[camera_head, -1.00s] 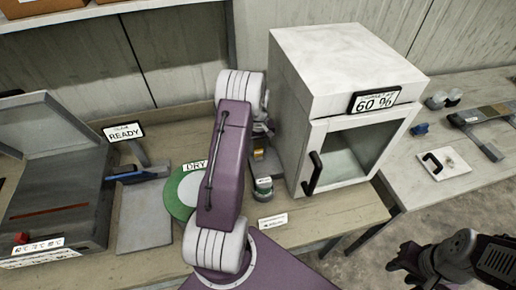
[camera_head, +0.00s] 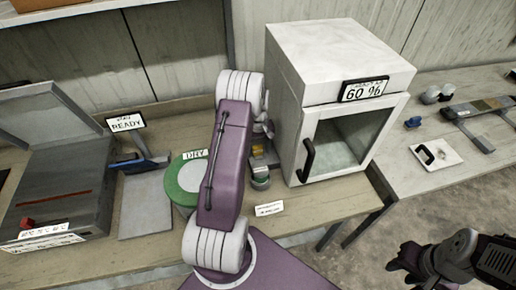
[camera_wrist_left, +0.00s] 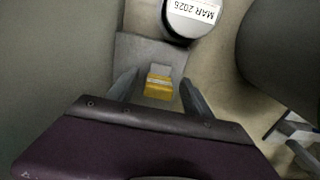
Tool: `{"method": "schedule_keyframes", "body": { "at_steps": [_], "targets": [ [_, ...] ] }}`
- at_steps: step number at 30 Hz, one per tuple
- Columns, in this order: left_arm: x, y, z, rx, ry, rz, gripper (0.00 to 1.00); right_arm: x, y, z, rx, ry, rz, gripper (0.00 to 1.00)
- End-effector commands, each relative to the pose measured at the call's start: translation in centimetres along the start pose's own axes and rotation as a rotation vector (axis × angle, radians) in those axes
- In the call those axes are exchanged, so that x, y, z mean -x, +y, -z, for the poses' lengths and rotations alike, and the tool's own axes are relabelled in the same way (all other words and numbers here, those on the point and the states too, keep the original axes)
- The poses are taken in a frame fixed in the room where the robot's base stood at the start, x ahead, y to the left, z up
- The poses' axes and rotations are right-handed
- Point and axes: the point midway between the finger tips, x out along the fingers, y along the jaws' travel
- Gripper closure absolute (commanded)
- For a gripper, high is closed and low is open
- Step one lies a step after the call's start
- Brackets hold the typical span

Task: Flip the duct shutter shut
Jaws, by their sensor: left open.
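I cannot tell for sure which part is the duct shutter. A small yellow block (camera_wrist_left: 158,87) with a pale top sits on a grey plate (camera_wrist_left: 134,52) in the left wrist view. It also shows in the head view (camera_head: 257,150), just right of my left arm. My left gripper (camera_wrist_left: 158,92) is open, with one finger on each side of the yellow block; contact is unclear. In the head view my purple arm mostly hides this gripper. My right gripper (camera_head: 405,260) hangs at the lower right, away from the bench, its jaws unclear.
A white cabinet (camera_head: 340,55) reading 60 % stands right of my left arm. A round container (camera_head: 260,182) sits close by; a green-rimmed disc marked DRY (camera_head: 183,187) lies left. An open grey case (camera_head: 60,190) is further left. A side table (camera_head: 450,185) holds small parts.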

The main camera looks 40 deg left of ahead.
Motion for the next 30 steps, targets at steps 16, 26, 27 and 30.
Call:
{"method": "schedule_keyframes", "body": {
  "at_steps": [16, 26, 27, 30],
  "targets": [
    [6.0, 0.2, 0.2, -0.001, 0.009, -0.003, 0.42, -0.9, 0.0, -0.1, 0.0, 0.0, 0.0, 0.64],
    [9.2, 0.1, -0.1, -0.001, 0.002, 0.001, 0.42, -1.1, 0.0, -0.1, 0.0, 0.0, 0.0, 0.64],
    [9.2, 0.1, -0.1, -0.001, 0.002, 0.001, 0.42, -1.1, 0.0, -0.1, 0.0, 0.0, 0.0, 0.64],
    [9.1, 0.1, -0.1, -0.001, 0.002, 0.001, 0.42, -1.1, 0.0, -0.1, 0.0, 0.0, 0.0, 0.64]
  ]
}}
